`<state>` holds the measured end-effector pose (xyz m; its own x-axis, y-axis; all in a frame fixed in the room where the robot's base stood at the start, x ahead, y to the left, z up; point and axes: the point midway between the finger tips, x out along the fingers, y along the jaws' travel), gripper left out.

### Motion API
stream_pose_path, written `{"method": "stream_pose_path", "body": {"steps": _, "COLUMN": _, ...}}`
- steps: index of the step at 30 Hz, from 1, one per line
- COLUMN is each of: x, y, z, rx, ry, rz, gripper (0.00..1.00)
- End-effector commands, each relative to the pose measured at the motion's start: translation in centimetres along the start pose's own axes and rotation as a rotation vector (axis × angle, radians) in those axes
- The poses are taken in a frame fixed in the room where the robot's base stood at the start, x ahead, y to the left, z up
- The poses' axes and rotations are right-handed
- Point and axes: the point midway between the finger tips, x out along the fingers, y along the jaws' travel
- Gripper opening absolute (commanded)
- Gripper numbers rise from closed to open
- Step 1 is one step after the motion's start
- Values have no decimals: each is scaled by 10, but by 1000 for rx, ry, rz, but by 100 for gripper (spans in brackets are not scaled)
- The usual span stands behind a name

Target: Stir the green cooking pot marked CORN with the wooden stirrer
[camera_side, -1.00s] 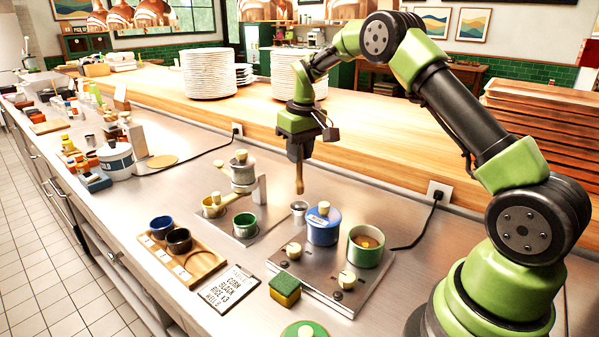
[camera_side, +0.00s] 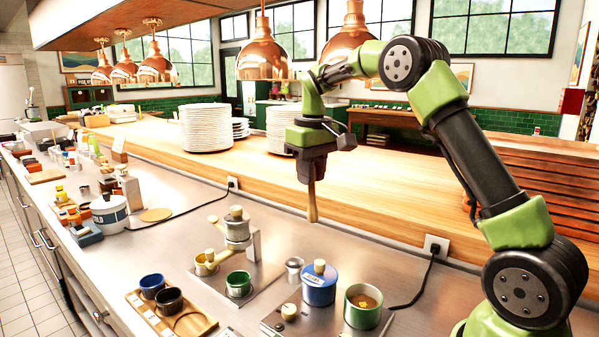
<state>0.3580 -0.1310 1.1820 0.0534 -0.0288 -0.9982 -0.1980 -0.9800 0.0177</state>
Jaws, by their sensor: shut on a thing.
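My gripper (camera_side: 312,178) is shut on the wooden stirrer (camera_side: 312,202), which hangs nearly upright with its lower end free in the air. The green cooking pot (camera_side: 363,318) stands open at the lower right on the stove, with orange-yellow contents showing inside.
A lidded blue pot (camera_side: 319,287) stands left of the green pot, with a small metal cup (camera_side: 294,267) beside it. A smaller green cup (camera_side: 238,284) sits under a grinder-like device (camera_side: 236,226). A wooden tray (camera_side: 197,324) holds dark cups. Plate stacks (camera_side: 206,128) stand on the back counter.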

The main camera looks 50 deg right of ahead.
Motion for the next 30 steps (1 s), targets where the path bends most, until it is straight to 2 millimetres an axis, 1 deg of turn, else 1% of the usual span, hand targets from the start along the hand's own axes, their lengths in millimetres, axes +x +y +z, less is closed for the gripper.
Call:
{"method": "stream_pose_path", "body": {"steps": 5, "x": -4, "y": 2, "z": 38, "rx": -1, "ry": -42, "rz": 10, "gripper": 0}}
{"method": "stream_pose_path", "body": {"steps": 9, "x": -5, "y": 1, "z": 75, "rx": -2, "ry": -80, "rz": 17, "gripper": 0}}
{"method": "stream_pose_path", "body": {"steps": 12, "x": -4, "y": 1, "z": 98, "rx": -4, "ry": -104, "rz": 20, "gripper": 0}}
{"method": "stream_pose_path", "body": {"steps": 17, "x": -2, "y": -1, "z": 129, "rx": -6, "ry": -132, "rz": 23, "gripper": 0}}
{"method": "stream_pose_path", "body": {"steps": 19, "x": 12, "y": -2, "z": 130, "rx": -9, "ry": -140, "rz": 22, "gripper": 0}}
{"method": "stream_pose_path", "body": {"steps": 24, "x": 38, "y": -2, "z": 130, "rx": -8, "ry": -139, "rz": 22, "gripper": 0}}
{"method": "stream_pose_path", "body": {"steps": 30, "x": 51, "y": -2, "z": 130, "rx": -8, "ry": -134, "rz": 23, "gripper": 0}}
